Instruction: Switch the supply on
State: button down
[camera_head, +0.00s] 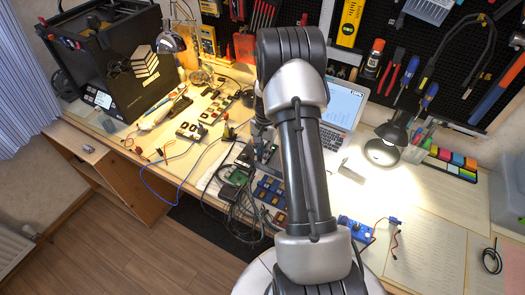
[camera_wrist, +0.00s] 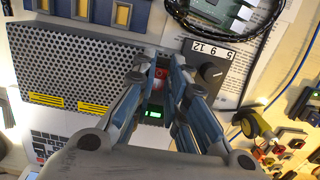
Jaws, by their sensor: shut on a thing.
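The supply (camera_wrist: 85,70) has a grey perforated casing with yellow stripes and fills the left and middle of the wrist view. Its panel has a black knob (camera_wrist: 212,72) beside a "5 9 12" label. A red switch (camera_wrist: 160,73) shows between the fingers of my gripper (camera_wrist: 168,62), which are close together around it. A small green lit display (camera_wrist: 153,113) shows between the fingers, below the switch. The fingers hide part of the panel, and the switch's position cannot be told. In the head view my arm covers most of the supply (camera_head: 268,152).
A laptop (camera_head: 343,105) stands behind my arm. A desk lamp (camera_head: 386,145) is to the right. A green circuit board (camera_head: 236,177) and tangled black cables lie at the bench's front. A black 3D printer (camera_head: 110,70) stands at the left.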

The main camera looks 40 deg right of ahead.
jog(key=c, duration=1.6)
grip_release()
jog(key=shift+r, duration=0.1)
notch_tip(320, 180, up, 12)
jog(key=d, duration=0.1)
jog(key=shift+w, duration=0.25)
jog(key=shift+d, duration=0.1)
